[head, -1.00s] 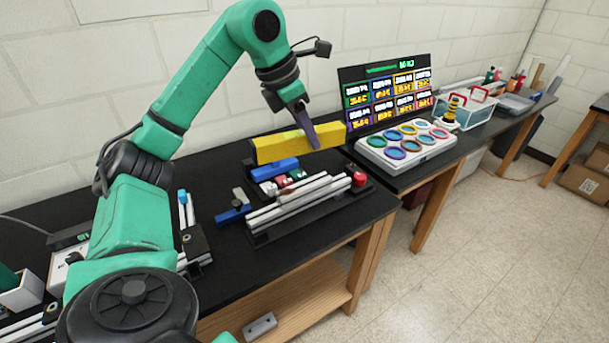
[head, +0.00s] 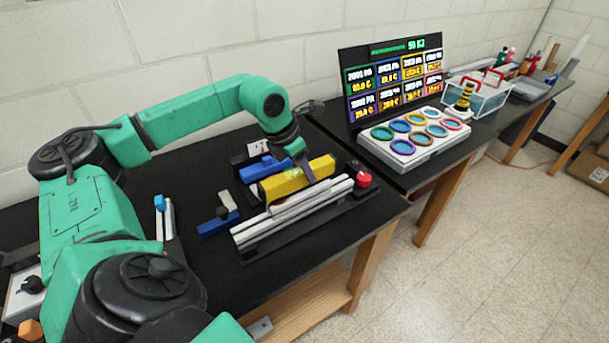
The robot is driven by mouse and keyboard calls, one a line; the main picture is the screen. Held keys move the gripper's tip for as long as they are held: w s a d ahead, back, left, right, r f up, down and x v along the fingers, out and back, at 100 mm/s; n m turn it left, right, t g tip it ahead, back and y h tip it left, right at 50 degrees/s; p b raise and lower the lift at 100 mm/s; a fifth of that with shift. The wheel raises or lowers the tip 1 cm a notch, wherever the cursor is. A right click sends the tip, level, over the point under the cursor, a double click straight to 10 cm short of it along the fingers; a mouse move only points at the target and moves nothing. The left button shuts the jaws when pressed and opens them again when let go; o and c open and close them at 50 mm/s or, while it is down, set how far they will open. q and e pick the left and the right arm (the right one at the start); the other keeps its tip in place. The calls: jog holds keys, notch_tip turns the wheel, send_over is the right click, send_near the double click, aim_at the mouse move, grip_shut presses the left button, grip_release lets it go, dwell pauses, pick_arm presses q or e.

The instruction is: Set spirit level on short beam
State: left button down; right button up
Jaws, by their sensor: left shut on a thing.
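The spirit level is a yellow bar (head: 278,187) held lengthwise in my left gripper (head: 305,170), whose dark finger comes down over its middle. The level is low, just behind and over the silver extrusion beams (head: 270,226) lying in a black fixture on the bench. A shorter silver beam (head: 300,199) seems to lie at the top of these, close in front of the level; I cannot tell whether they touch. My right gripper is out of view.
A blue block (head: 262,168) sits behind the level. A blue clamp-like piece (head: 219,220) lies left of the fixture, and a red knob (head: 362,180) stands at its right end. A tray of coloured rings (head: 415,148) and a screen (head: 385,72) are further right.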

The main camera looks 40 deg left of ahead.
pick_arm(q)
jog(key=shift+s+d+f, duration=0.15)
jog(key=shift+s+f, duration=0.05)
jog(key=shift+f, duration=0.4)
jog(key=shift+s+d+f, duration=0.1)
jog(key=shift+s+f, duration=0.05)
jog(key=shift+c, duration=2.4)
grip_release()
jog(key=shift+f, duration=0.1)
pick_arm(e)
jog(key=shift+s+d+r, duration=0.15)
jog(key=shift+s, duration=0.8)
pick_arm(q)
jog(key=shift+r, duration=0.35)
jog(key=b+v, duration=0.2)
jog(key=v, duration=0.9)
jog(key=shift+s+r, duration=0.15)
jog(key=shift+s, duration=0.05)
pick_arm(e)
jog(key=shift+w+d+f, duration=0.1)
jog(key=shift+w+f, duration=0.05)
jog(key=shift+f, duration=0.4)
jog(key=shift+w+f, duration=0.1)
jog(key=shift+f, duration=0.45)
